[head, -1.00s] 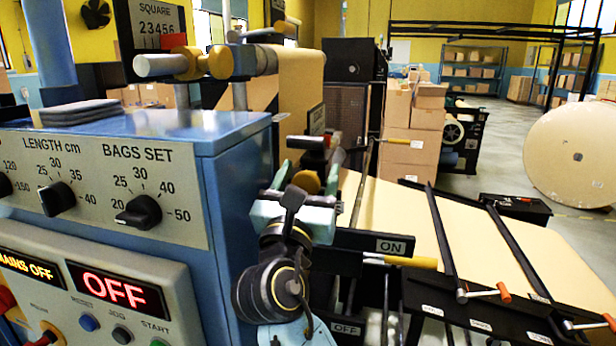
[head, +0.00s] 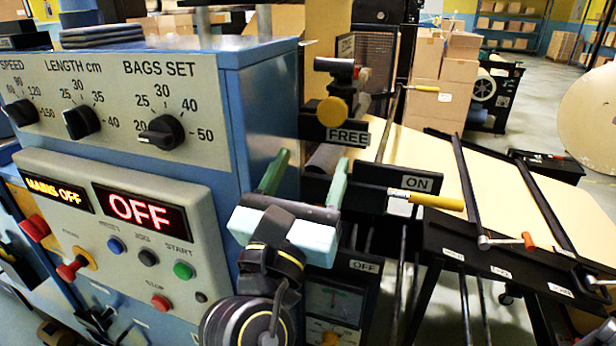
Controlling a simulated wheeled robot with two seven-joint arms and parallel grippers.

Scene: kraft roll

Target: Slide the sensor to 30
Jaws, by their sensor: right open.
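What looks like the sensor (head: 335,68), a small dark body with a red part, sits beyond the blue cabinet's right edge. A round yellow knob (head: 332,112) is below it, with a FREE label (head: 348,137) beneath. No scale reading for it is visible. My right gripper (head: 305,180) is open and empty, its two green fingers pointing away from me. It appears below the knob and label in the picture, and I see no contact with them. My left gripper is not in view.
The blue cabinet (head: 262,110) with dials and an OFF display (head: 140,208) stands left of my right gripper. A yellow-handled lever (head: 436,201) by the ON label (head: 416,184) juts out to its right. A black frame (head: 500,255) spans the paper sheet.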

